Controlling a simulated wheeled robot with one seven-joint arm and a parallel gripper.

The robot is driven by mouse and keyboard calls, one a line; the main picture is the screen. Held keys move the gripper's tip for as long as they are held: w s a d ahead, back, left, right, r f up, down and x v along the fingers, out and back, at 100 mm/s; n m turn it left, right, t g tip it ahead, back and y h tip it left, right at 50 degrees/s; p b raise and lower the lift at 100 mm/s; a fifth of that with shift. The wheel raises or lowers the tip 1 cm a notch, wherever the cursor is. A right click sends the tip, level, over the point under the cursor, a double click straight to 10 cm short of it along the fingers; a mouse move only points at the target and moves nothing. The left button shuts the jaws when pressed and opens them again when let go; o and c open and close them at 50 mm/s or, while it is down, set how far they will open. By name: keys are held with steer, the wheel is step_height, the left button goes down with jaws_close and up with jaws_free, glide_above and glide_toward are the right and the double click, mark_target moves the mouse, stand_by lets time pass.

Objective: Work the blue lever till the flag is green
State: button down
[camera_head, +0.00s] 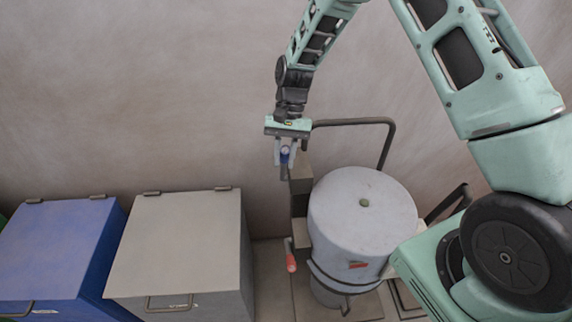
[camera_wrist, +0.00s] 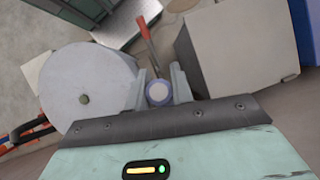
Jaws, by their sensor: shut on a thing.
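My gripper (camera_head: 285,150) points down beside the drum and is shut on the blue lever (camera_head: 285,156). In the wrist view, the lever's round end (camera_wrist: 158,92), pale with a blue rim, sits between my two fingers (camera_wrist: 160,82). The rest of the lever is mostly hidden. A small red patch (camera_head: 357,265) shows low on the drum's front; I cannot tell whether it is the flag. No green flag shows in either view.
A large pale drum (camera_head: 345,215) stands right of my gripper, with a dark bent rail (camera_head: 385,135) behind it. A grey bin (camera_head: 180,240) and a blue bin (camera_head: 55,245) stand to the left.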

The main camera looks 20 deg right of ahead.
mark_target(283, 146)
steer(key=shift+w+d+r+g+y+p, duration=0.2)
steer(key=shift+w+r+g, duration=0.15)
steer(key=shift+w, duration=0.3)
steer(key=shift+w+d+r+g+y+p, duration=0.15)
steer(key=shift+w+r+g, duration=0.15)
steer(key=shift+w, duration=0.35)
steer(key=c, duration=1.2)
jaws_free()
steer(key=shift+w+d+r+b, duration=0.2)
steer(key=shift+w+r+b, duration=0.1)
steer(key=shift+r, duration=0.05)
steer(key=b+v, duration=0.4)
steer(key=v, duration=1.2)
steer(key=shift+r, duration=0.25)
